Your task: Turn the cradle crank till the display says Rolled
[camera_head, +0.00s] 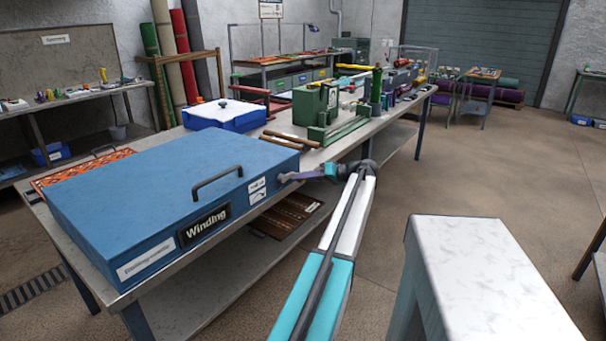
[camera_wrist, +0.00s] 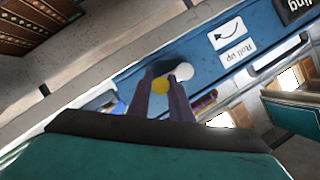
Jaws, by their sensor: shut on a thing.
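The blue cradle box (camera_head: 150,190) lies on the workbench with a black handle on its front. Its dark display (camera_head: 206,224) reads "Winding"; only the end of that word shows in the wrist view (camera_wrist: 296,8). The crank (camera_head: 286,177) is at the right end of the box front. In the wrist view its pale grey hub (camera_wrist: 184,71) and yellow knob (camera_wrist: 160,87) show. My gripper (camera_wrist: 163,90) is shut on the yellow crank knob, with a finger on each side; it also shows in the head view (camera_head: 303,175). The fingers hide part of the knob.
A "Roll up" label with a curved arrow (camera_wrist: 227,34) is beside the crank. A blue and white box (camera_head: 224,114) and a green machine (camera_head: 318,105) stand farther back on the bench (camera_head: 395,122). A white-topped stand (camera_head: 490,270) is at right. Open floor lies beyond it.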

